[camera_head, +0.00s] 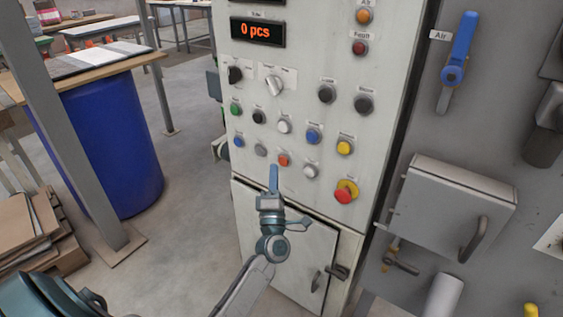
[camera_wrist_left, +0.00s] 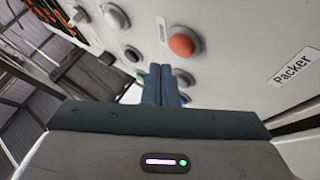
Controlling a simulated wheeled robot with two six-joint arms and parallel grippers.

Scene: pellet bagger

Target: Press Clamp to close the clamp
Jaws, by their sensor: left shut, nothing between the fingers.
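The control panel (camera_head: 300,100) carries rows of small round buttons; their labels are too small to read, so I cannot tell which is Clamp. The lower row has a blue button (camera_head: 238,141), a grey button (camera_head: 260,150), an orange-red button (camera_head: 284,160) and a pale button (camera_head: 310,170). My left gripper (camera_head: 273,168) is shut and empty, its fingertips just below the grey and orange-red buttons in the head view. In the left wrist view the fingertips (camera_wrist_left: 166,68) partly cover a grey button, beside the orange-red one (camera_wrist_left: 183,42). Contact cannot be told. My right gripper is out of view.
A red emergency stop (camera_head: 343,194) on yellow sits at the panel's lower right. The display (camera_head: 257,32) reads "0 pcs". A blue lever (camera_head: 456,60) labelled Air and a grey box with a handle (camera_head: 455,205) are at right. A blue drum (camera_head: 110,140) stands left.

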